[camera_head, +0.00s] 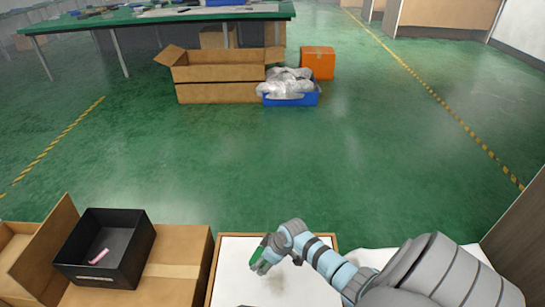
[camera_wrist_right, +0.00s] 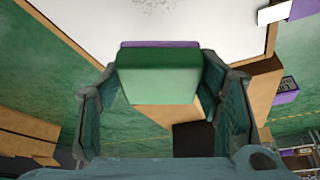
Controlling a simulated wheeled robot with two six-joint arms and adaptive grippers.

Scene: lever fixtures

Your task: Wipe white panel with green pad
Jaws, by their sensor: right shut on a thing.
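The white panel (camera_head: 235,282) lies in a wooden frame at the bottom centre of the head view. It has a greyish smudge near its middle, and specks show at the top edge of the wrist view's panel (camera_wrist_right: 200,28). My right gripper (camera_head: 258,260) is over the panel's left part, shut on the green pad (camera_head: 258,249). In the right wrist view the green pad (camera_wrist_right: 158,78), with a purple far edge, sits between both fingers. I cannot tell whether the pad touches the panel. My left gripper is not in view.
Left of the panel, a black bin (camera_head: 133,257) with a pink item (camera_head: 98,257) inside stands on a cardboard box (camera_head: 190,270). A brown upright board (camera_head: 525,240) stands at the right edge. Green floor lies open beyond; farther off are an open carton (camera_head: 220,93) and an orange box (camera_head: 318,63).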

